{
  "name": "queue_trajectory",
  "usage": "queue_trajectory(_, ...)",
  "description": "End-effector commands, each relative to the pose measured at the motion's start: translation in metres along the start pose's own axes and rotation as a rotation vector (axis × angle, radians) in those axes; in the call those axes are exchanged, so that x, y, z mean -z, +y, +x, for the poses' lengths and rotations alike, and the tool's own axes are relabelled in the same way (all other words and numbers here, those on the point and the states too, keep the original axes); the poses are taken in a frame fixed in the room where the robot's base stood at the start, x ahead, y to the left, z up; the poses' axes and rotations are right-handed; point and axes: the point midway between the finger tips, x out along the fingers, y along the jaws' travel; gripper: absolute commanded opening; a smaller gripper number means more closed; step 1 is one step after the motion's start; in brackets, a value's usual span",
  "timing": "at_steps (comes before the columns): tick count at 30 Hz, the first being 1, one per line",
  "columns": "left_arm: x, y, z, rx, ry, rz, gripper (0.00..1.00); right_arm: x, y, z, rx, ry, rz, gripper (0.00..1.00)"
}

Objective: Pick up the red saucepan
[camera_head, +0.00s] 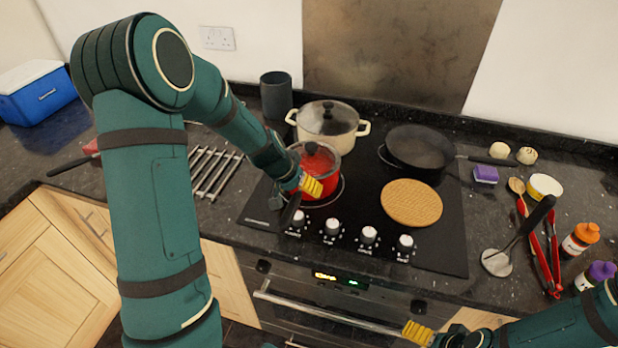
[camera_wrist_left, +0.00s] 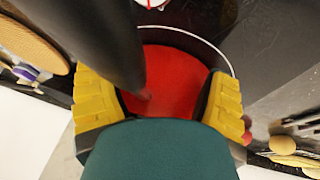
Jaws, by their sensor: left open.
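Contact cannot be told. My right gripper (camera_head: 418,333) shows only a yellow fingertip at the bottom, its opening hidden.
A cream pot (camera_head: 327,122) stands directly behind the saucepan. A black frying pan (camera_head: 418,148) and a round woven mat (camera_head: 411,203) are to its right. A metal rack (camera_head: 213,171) lies left. Hob knobs (camera_head: 333,227) line the front. Utensils and bottles crowd the right counter.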

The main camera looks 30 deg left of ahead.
Motion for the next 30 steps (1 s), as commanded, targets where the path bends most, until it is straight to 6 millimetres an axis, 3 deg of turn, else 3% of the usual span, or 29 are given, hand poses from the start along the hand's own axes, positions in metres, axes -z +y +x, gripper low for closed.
queue_trajectory(1, 0.0, 0.002, 0.0, -0.003, -0.001, 0.003, 0.47, 0.0, 0.0, 0.0, 0.0, 0.0, 0.0, 1.0)
queue_trajectory(5, 0.0, 0.002, 0.001, -0.003, -0.001, 0.004, 0.02, 0.0, 0.0, 0.0, 0.0, 0.0, 0.0, 1.0)
queue_trajectory(22, 0.005, 0.003, -0.004, -0.001, 0.01, 0.007, 0.0, 0.0, 0.0, -0.001, 0.0, 0.001, 0.0, 1.0)
queue_trajectory(30, 0.018, 0.011, -0.034, -0.002, 0.012, 0.009, 0.0, 0.004, -0.004, -0.011, -0.001, 0.009, 0.002, 1.0)
